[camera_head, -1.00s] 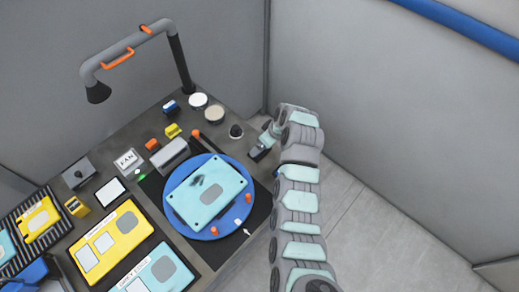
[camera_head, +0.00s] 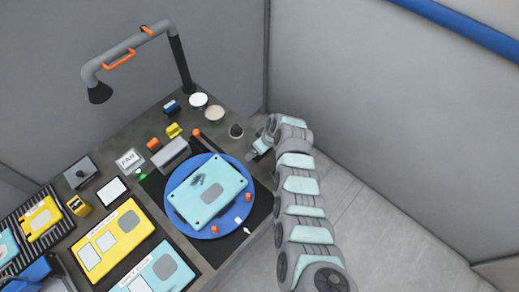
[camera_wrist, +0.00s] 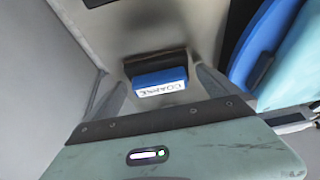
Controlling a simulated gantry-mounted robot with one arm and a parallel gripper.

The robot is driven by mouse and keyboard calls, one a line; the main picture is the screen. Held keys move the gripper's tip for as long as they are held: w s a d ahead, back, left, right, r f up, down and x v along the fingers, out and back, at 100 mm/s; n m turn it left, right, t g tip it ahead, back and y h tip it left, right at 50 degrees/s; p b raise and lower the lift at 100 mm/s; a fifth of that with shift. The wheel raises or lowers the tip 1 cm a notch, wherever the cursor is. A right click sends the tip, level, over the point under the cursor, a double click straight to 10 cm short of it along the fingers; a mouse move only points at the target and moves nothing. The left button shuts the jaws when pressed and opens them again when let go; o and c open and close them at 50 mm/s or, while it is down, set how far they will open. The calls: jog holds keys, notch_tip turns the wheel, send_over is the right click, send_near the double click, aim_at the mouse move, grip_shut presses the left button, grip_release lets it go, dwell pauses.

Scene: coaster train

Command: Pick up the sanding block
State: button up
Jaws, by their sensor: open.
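The sanding block (camera_wrist: 160,86) shows in the wrist view as a small blue block with a dark back part and a white label that seems to read COARSE. It lies on the grey bench surface between the two grey fingers of my gripper (camera_wrist: 161,76). The fingers are apart, one on each side of the block, with a gap visible at both sides. How far the fingertips are above the bench I cannot tell. In the head view my gripper (camera_head: 254,153) is at the right edge of the bench, and I cannot make out this block there.
A blue turntable (camera_head: 233,229) bearing a light-blue panel (camera_head: 190,201) is close to my gripper. A dark knob (camera_head: 236,131) stands just behind it. Another small blue-and-black block (camera_head: 171,107) sits near the lamp post (camera_head: 181,65). Open floor lies right of the bench.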

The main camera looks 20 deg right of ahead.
jog(key=c, duration=1.5)
jog(key=shift+r, duration=0.1)
notch_tip(320, 180, up, 20)
jog(key=b, duration=0.2)
jog(key=shift+b, duration=0.3)
